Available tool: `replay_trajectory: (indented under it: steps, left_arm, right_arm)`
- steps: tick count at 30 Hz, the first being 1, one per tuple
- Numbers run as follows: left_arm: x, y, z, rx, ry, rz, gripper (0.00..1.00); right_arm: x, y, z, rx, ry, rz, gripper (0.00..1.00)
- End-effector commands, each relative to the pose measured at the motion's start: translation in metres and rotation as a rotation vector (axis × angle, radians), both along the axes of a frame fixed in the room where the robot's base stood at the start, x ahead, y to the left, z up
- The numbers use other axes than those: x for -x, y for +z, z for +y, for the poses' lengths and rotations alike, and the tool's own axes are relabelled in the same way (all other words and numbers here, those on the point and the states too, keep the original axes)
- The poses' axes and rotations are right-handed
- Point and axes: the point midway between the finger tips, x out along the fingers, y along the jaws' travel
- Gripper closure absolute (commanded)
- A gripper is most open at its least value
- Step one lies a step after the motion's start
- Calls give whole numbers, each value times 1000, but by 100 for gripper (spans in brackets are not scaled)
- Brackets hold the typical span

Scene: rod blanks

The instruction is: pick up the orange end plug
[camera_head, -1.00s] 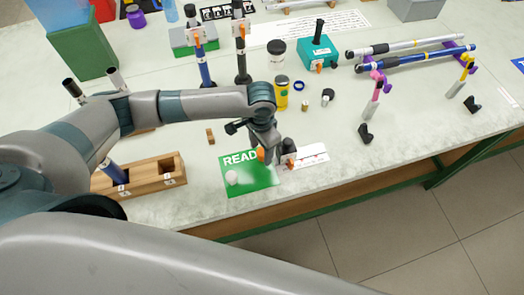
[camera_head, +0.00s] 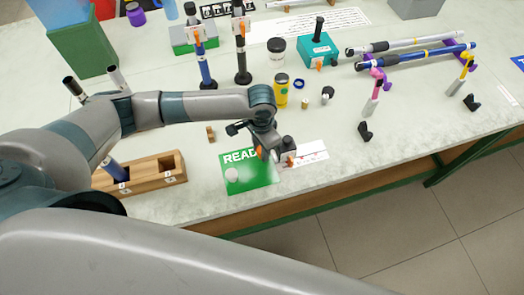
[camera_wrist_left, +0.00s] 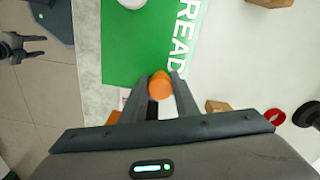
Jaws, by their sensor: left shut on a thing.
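The orange end plug (camera_wrist_left: 160,87) sits between the fingertips of my left gripper (camera_wrist_left: 161,80) in the left wrist view. The fingers touch it from both sides and are shut on it. In the head view the left gripper (camera_head: 262,153) is over the right part of the green READY card (camera_head: 258,180), with the orange plug (camera_head: 258,152) partly hidden by the fingers. Whether the plug is clear of the card is hard to tell. At the left edge of the left wrist view, what looks like my right gripper (camera_wrist_left: 40,47) shows two spread, empty fingers over the floor.
A pale round piece (camera_head: 232,174) lies on the card. A dark-topped fixture with an orange part (camera_head: 290,159) stands close right of the gripper. A wooden numbered block (camera_head: 145,178) is at left; a yellow-labelled jar (camera_head: 281,92) is behind. The table's front edge is near.

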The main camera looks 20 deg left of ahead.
Motion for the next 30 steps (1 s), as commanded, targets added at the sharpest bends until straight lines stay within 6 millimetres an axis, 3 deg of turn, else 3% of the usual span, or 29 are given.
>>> replay_trajectory:
  steps: [11,30]
  left_arm:
    - [-1,8,0,2,0,-2,94]
    - [-1,95,-1,2,1,-1,94]
  right_arm:
    - [0,-4,0,0,0,0,46]
    - [1,-28,-1,1,0,1,46]
